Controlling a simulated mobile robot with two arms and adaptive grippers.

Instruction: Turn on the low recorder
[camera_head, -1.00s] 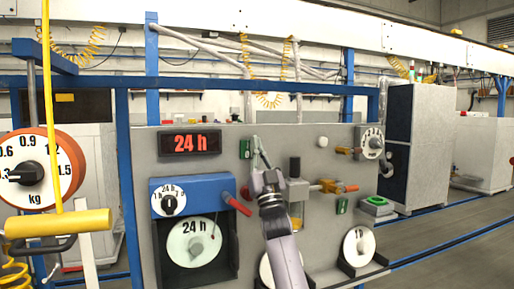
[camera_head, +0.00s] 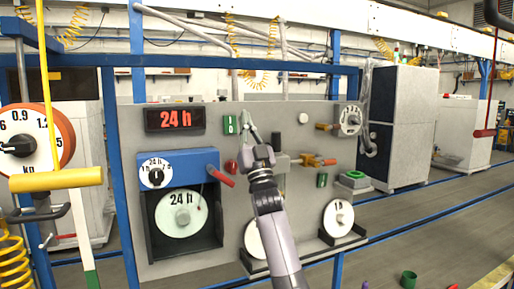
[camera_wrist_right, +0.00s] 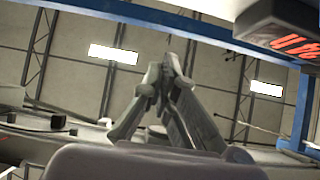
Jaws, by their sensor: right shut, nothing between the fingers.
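The grey panel (camera_head: 215,262) carries a blue recorder box (camera_head: 187,163) at its left. The box has a black knob (camera_head: 155,176) marked 24 h, a white 24 h disc (camera_head: 181,212) and a red-handled lever (camera_head: 220,178). Two white discs stand low on the panel, one at right (camera_head: 338,217) and one (camera_head: 254,240) partly hidden by my right arm. My right gripper (camera_head: 247,122) is shut and empty, fingers pointing up, just right of a green switch (camera_head: 230,125). Its fingers (camera_wrist_right: 165,75) also show in the wrist view. My left gripper is out of view.
A red 24 h display (camera_head: 175,119) is above the blue box. A red button (camera_head: 231,166) and brass valves (camera_head: 317,161) are near my right gripper. A yellow bar (camera_head: 56,179) and a kg dial (camera_head: 30,140) stand at left.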

